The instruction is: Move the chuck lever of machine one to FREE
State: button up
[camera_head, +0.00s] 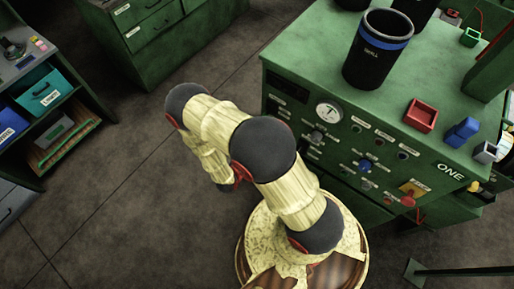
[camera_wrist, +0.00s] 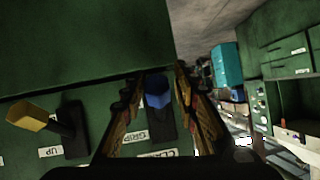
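In the wrist view, a lever with a blue knob (camera_wrist: 157,92) stands on a dark plate on a green panel. A label reading GRIP (camera_wrist: 134,138), upside down, is beside it, with another cut-off label below starting with C. My gripper (camera_wrist: 162,76) is open, one finger on each side of the blue knob; I cannot tell whether either touches it. No FREE label is readable. In the head view, machine one is the green cabinet marked ONE (camera_head: 450,171). My arm hides the gripper there, and I cannot make out the chuck lever.
A second lever with a yellow knob (camera_wrist: 30,115) and an UP label (camera_wrist: 50,152) is left of my gripper in the wrist view. Machine one's top holds a black cup (camera_head: 377,58) and a red tray (camera_head: 420,115). A shelf with bins (camera_head: 45,90) stands left; floor between is clear.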

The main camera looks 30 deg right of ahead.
jog(key=o, duration=0.3)
jog(key=shift+s, duration=0.1)
jog(key=v, duration=1.2)
jog(key=shift+d, duration=0.1)
dwell(0.4)
